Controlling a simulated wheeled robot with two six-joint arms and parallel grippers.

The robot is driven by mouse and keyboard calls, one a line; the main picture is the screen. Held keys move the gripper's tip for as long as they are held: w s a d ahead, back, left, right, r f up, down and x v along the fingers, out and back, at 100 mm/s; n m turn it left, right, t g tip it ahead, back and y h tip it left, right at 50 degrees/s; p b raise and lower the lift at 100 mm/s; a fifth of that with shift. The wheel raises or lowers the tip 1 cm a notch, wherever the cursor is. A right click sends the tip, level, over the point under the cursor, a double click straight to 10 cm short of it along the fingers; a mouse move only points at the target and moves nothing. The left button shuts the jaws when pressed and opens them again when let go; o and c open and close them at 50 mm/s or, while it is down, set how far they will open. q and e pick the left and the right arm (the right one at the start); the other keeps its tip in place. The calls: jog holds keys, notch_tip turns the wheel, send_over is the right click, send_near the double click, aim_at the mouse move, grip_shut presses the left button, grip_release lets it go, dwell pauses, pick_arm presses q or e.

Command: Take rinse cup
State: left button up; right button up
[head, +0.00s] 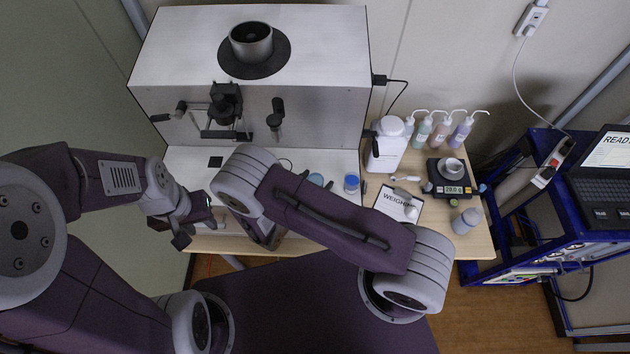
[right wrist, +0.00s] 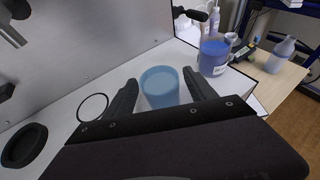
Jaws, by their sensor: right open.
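A translucent light-blue cup (right wrist: 160,87), which I take to be the rinse cup, stands upright on the white base of the analyser. My right gripper (right wrist: 163,90) is open, with one finger on each side of the cup; I cannot tell whether either touches it.
A blue-filled jar (head: 351,184) stands right of the cup; it also shows in the right wrist view (right wrist: 213,57). The analyser housing (head: 190,60) rises behind. A clipboard (head: 390,203), scale (head: 452,192) and several wash bottles are on the wooden table to the right.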

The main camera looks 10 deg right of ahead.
aim_at(319, 179)
jog(key=shift+w+d+f+p, duration=0.2)
jog(key=shift+w+d+p, duration=0.1)
jog(key=shift+w+d, duration=0.5)
jog(key=shift+d+f, duration=0.2)
jog(key=shift+d, duration=0.05)
pick_arm(q)
jog(key=shift+d+r, duration=0.1)
jog(key=shift+r, duration=0.8)
pick_arm(e)
jog(key=shift+w+f, duration=0.1)
jog(key=shift+w, duration=0.1)
pick_arm(q)
jog(key=shift+s, duration=0.15)
pick_arm(e)
jog(key=shift+s, duration=0.15)
grip_shut()
pick_arm(q)
jog(key=shift+f, duration=0.1)
pick_arm(e)
jog(key=shift+r, duration=0.25)
